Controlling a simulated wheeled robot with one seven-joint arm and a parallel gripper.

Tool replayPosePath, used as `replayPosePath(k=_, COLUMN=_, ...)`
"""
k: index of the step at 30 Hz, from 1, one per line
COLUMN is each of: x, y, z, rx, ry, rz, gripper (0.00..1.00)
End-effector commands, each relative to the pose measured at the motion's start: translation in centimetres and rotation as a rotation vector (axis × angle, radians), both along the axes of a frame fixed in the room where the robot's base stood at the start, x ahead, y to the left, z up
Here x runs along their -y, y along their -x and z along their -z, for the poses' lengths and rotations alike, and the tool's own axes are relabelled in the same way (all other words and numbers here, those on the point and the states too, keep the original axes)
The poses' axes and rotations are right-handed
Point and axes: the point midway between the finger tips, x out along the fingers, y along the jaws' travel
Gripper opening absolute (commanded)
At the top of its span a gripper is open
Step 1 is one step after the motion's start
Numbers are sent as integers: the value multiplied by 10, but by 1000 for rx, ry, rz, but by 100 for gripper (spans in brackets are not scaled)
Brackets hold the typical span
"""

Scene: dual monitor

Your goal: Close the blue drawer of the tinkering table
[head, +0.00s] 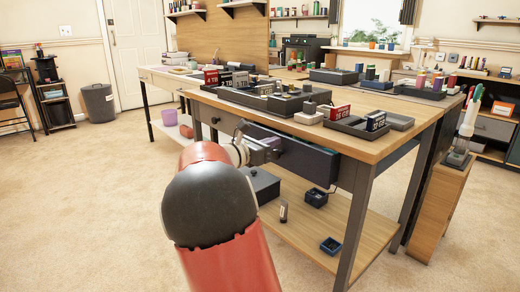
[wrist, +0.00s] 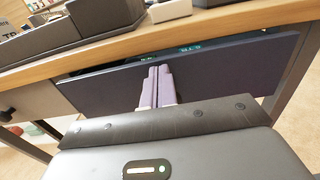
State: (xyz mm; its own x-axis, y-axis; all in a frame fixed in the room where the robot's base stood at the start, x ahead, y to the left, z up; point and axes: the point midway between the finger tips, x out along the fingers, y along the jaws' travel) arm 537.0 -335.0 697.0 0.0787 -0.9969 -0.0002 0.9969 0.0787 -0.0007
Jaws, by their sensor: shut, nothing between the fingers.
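The blue drawer (head: 308,160) of the tinkering table (head: 362,150) has a dark blue-violet front and sits under the wooden top. It stands partly open. In the wrist view its front (wrist: 220,72) spans the picture, with a dark gap above it where small teal-marked items show inside. My gripper (head: 275,146) is at the left part of the drawer front in the head view. In the wrist view my gripper's fingers (wrist: 158,80) are together with nothing between them, pointing at the middle of the front. They are at or very near it; I cannot tell whether they touch.
The tabletop carries dark trays (head: 358,127), small boxes (head: 337,113) and other parts close to its front edge. A grey drawer (wrist: 35,102) lies left of the blue one. A lower shelf (head: 305,220) holds small bins. Open carpet (head: 110,200) lies to the left.

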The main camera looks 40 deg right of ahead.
Motion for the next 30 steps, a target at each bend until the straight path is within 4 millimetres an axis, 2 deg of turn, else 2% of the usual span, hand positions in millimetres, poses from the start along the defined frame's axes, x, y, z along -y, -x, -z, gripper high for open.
replayPosePath(k=4, x=7, y=0, z=0, rx=-1, ry=0, rz=1, gripper=0)
replayPosePath(k=14, x=8, y=-1, z=0, rx=-1, ry=0, rz=0, gripper=0)
replayPosePath(k=17, x=15, y=-1, z=-1, rx=-1, ry=1, rz=2, gripper=0)
replayPosePath(k=24, x=51, y=-4, z=-2, rx=-1, ry=2, rz=3, gripper=0)
replayPosePath(k=30, x=53, y=-4, z=-1, rx=0, ry=3, rz=-1, gripper=0)
